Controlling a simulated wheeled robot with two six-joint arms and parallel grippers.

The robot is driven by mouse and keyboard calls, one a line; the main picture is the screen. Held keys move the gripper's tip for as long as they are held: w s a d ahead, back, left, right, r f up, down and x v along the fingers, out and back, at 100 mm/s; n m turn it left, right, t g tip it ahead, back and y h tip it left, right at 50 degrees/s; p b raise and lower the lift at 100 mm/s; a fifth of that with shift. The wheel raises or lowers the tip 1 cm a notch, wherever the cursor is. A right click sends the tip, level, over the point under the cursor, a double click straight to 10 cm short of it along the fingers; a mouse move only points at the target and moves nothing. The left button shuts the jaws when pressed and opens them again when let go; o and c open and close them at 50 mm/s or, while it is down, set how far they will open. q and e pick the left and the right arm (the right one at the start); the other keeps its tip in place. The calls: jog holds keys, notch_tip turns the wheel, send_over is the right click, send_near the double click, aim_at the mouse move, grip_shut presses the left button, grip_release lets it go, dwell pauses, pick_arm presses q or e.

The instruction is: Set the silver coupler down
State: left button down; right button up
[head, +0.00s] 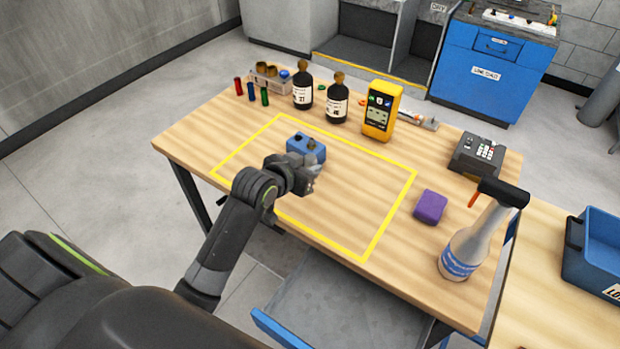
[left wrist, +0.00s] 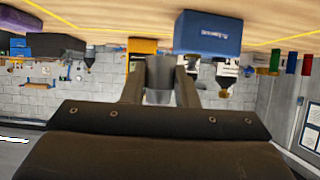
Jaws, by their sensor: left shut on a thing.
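The silver coupler (left wrist: 158,80) is a short grey metal tube between the two fingers of my left gripper (left wrist: 160,85) in the left wrist view, which is upside down. In the head view my left gripper (head: 310,178) is over the yellow-outlined area, just in front of a blue block (head: 298,143). The gripper mostly hides the coupler there. I cannot tell whether the coupler touches the tabletop. The blue block, with dark round tops on it, also shows beyond the fingers in the left wrist view (left wrist: 208,35). My right gripper is not in view.
The wooden table (head: 345,205) has clear room inside the yellow outline, right of the gripper. Dark bottles (head: 337,103), a yellow meter (head: 381,110) and small coloured cylinders (head: 251,92) stand at the back. A purple block (head: 430,206) and spray bottle (head: 468,250) are at the right.

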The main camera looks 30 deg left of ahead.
pick_arm(q)
notch_tip(320, 180, down, 7)
jog(key=shift+f, duration=0.2)
dwell(0.3)
jog(key=shift+f, duration=0.15)
jog(key=c, duration=1.1)
grip_release()
